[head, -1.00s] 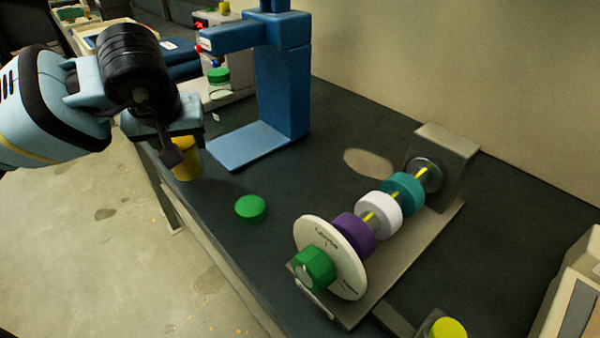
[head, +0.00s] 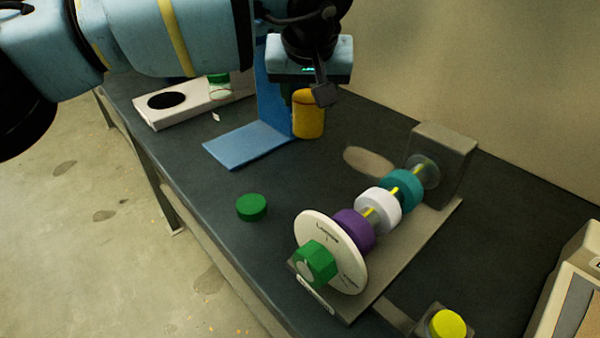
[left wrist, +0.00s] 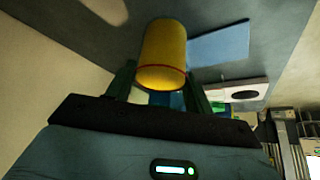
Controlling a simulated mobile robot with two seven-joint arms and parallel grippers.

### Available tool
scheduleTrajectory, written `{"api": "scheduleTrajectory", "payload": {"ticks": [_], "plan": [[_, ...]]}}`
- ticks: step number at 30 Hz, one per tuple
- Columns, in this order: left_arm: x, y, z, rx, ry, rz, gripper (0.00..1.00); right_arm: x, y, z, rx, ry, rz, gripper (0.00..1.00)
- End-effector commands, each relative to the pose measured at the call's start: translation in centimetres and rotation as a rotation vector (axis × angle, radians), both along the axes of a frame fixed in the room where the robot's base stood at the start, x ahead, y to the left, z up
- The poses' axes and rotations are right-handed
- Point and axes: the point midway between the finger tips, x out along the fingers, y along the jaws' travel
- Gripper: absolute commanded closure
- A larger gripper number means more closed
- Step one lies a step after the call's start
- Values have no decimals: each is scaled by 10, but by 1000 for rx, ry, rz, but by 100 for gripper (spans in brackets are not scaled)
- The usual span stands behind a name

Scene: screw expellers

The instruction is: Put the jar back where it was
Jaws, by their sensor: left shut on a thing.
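A yellow cylindrical jar (head: 308,118) is held upright by my left gripper (head: 309,94) in the head view, in front of the blue stand. In the left wrist view, the jar (left wrist: 164,48) with its thin red line sits between the two dark fingers of the left gripper (left wrist: 160,92). The gripper is shut on it. I cannot tell how high the jar is above the table. A pale oval patch (head: 369,162) lies on the dark table, right of the jar. My right gripper is not in view.
The blue stand's base plate (head: 245,146) is left of the jar. A shaft machine with purple, white (head: 378,208) and teal rings stands at the right. A green disc (head: 251,207) lies near the front edge. A white block with a dark hole (head: 168,100) is at the back left.

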Motion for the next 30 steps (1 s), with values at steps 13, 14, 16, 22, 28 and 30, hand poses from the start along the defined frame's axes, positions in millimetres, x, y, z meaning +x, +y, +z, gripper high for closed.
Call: {"api": "scheduleTrajectory", "payload": {"ticks": [13,14,16,22,28,30], "plan": [[1,-19,6,-1,1,-21,80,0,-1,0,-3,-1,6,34],[2,-19,3,0,1,-22,80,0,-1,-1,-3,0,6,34],[2,-19,-6,0,2,-21,80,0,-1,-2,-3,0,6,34],[2,-19,-36,-1,2,-20,80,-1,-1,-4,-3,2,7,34],[2,-19,-42,-1,0,-20,80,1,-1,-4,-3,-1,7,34],[2,-19,-45,-1,1,-20,80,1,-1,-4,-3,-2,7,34]]}}
